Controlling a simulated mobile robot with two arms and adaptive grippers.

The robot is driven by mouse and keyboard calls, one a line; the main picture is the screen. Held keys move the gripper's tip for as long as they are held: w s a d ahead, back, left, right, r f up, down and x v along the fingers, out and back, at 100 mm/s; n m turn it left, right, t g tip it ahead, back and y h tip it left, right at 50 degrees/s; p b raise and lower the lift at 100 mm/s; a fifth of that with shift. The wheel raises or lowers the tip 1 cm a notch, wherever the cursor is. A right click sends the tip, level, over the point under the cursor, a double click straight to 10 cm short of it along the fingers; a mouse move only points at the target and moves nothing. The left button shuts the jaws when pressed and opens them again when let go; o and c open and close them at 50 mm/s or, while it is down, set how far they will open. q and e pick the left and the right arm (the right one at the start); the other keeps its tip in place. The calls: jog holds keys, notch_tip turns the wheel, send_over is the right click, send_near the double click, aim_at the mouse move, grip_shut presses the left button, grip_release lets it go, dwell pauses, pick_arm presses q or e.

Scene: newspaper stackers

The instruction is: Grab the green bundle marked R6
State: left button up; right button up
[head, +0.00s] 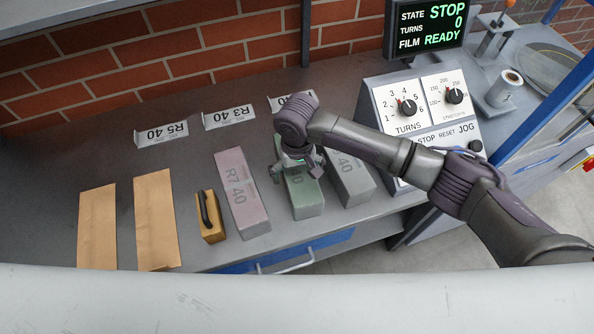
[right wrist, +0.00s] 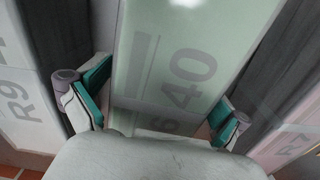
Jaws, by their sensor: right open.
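The green bundle (head: 307,203) lies on the workbench between a pink bundle and a grey bundle, its upper part hidden by my right gripper in the head view. My right gripper (head: 297,172) is open, pointing down over it. In the right wrist view the green bundle (right wrist: 175,60) runs between the fingers of the right gripper (right wrist: 157,107), one on each side, and shows a partly covered label ending in "640". I cannot tell whether the fingers touch it. My left gripper is not in view.
The pink bundle (head: 242,195) marked R7 and the grey bundle (head: 350,182) stand close on either side. A tan block with a black handle (head: 208,215) and two brown sheets (head: 156,220) lie left. A control box (head: 425,112) stands right. A brick wall is behind.

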jog(key=c, duration=1.9)
jog(key=shift+w+r, duration=0.1)
jog(key=shift+r, duration=0.1)
